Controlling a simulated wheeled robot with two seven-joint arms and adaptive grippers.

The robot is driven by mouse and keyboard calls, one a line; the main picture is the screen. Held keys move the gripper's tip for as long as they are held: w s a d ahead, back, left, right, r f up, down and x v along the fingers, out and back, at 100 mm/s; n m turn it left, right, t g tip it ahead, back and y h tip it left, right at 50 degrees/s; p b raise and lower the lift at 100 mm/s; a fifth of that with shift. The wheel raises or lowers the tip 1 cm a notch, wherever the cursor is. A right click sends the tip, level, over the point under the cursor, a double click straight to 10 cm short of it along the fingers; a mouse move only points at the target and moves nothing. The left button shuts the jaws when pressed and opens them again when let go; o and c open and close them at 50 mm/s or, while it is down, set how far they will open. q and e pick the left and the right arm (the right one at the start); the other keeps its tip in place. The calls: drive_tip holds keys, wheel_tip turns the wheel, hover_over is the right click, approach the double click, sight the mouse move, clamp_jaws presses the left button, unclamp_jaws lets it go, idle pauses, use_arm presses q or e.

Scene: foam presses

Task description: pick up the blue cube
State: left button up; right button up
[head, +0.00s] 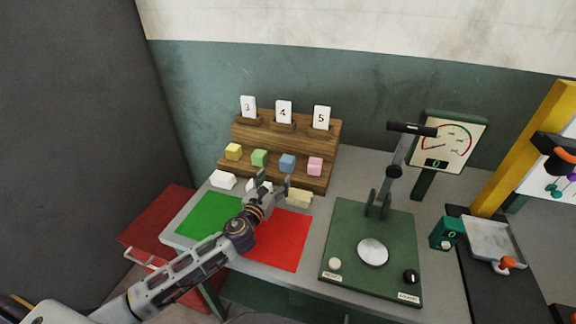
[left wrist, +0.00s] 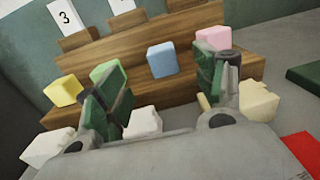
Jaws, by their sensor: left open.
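The blue cube (head: 287,163) sits on the lower step of the wooden rack (head: 329,138), between the green cube (head: 259,158) and the pink cube (head: 314,167). In the left wrist view the blue cube (left wrist: 162,60) shows ahead, between and beyond the two fingers. My left gripper (head: 272,187) is open and empty, in front of the rack and short of the blue cube. It also shows in the left wrist view (left wrist: 165,95). My right gripper is not in view.
A yellow cube (head: 233,151) is at the rack's left. White blocks (head: 223,180) and a cream block (head: 299,198) lie in front of the rack. Green (head: 208,215) and red (head: 283,245) mats lie nearer. A green press (head: 372,250) stands right.

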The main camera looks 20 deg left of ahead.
sight(285, 163)
use_arm(q)
drive_tip(key=shift+w, duration=1)
drive_tip(key=shift+w+d, duration=0.15)
drive_tip(key=shift+w, duration=1.65)
drive_tip(key=shift+w+d, duration=0.1)
drive_tip(key=shift+w, duration=1.3)
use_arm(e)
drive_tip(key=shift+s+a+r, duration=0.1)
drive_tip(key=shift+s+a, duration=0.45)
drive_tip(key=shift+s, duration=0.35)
use_arm(q)
drive_tip(key=shift+w, duration=0.2)
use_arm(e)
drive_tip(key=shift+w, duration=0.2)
